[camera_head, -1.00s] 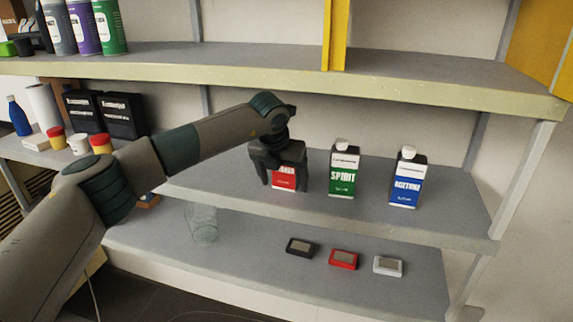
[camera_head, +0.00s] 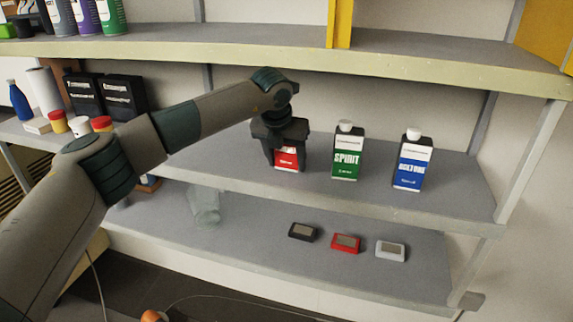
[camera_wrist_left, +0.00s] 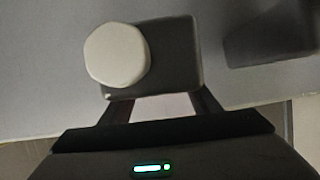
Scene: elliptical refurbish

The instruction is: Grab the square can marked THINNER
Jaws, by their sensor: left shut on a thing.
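A square can with a red and white label (camera_head: 287,160) stands at the left of the row on the middle shelf. My left gripper (camera_head: 286,152) comes down over it from above and is shut on it, hiding its top and most of its label text. In the left wrist view, the can's dark top (camera_wrist_left: 182,62) and round white cap (camera_wrist_left: 117,54) lie just beyond the gripper fingers (camera_wrist_left: 160,106). I cannot tell whether the can's base touches the shelf. My right gripper is not in view.
A green SPIRIT can (camera_head: 346,152) and a blue ACETONE can (camera_head: 412,160) stand to the right on the same shelf. Three small devices, including a red one (camera_head: 346,243), and a clear glass vessel (camera_head: 205,205) are on the lower shelf.

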